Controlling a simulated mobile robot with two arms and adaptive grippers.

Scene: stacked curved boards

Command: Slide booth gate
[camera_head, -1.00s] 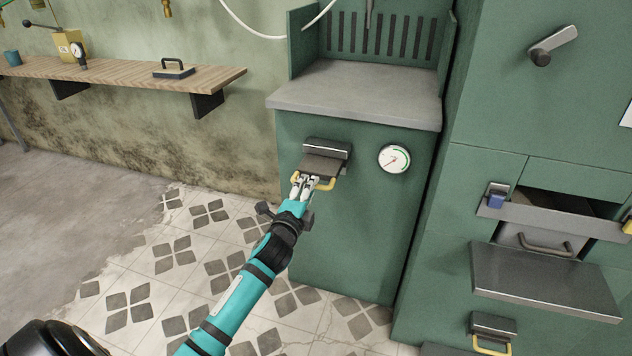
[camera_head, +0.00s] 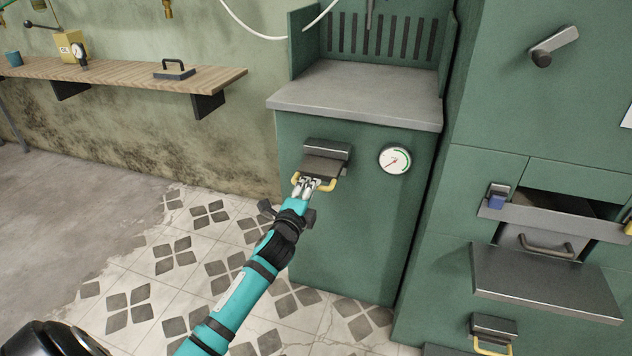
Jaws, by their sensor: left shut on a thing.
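The booth gate (camera_head: 325,165) is a dark grey plate that sticks out of a slot on the front of the green booth (camera_head: 350,230). A yellow handle (camera_head: 328,185) is fixed along its front edge. My left gripper (camera_head: 306,186) is at the handle, its pale fingers shut on it near the middle. The fingers hide part of the handle. My right gripper is out of view.
A round gauge (camera_head: 395,160) sits right of the gate. At the right, a green cabinet (camera_head: 490,170) has a protruding shelf (camera_head: 545,280) and another yellow-handled plate (camera_head: 493,330). A wooden shelf (camera_head: 130,85) hangs on the left wall. The tiled floor (camera_head: 170,280) is clear.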

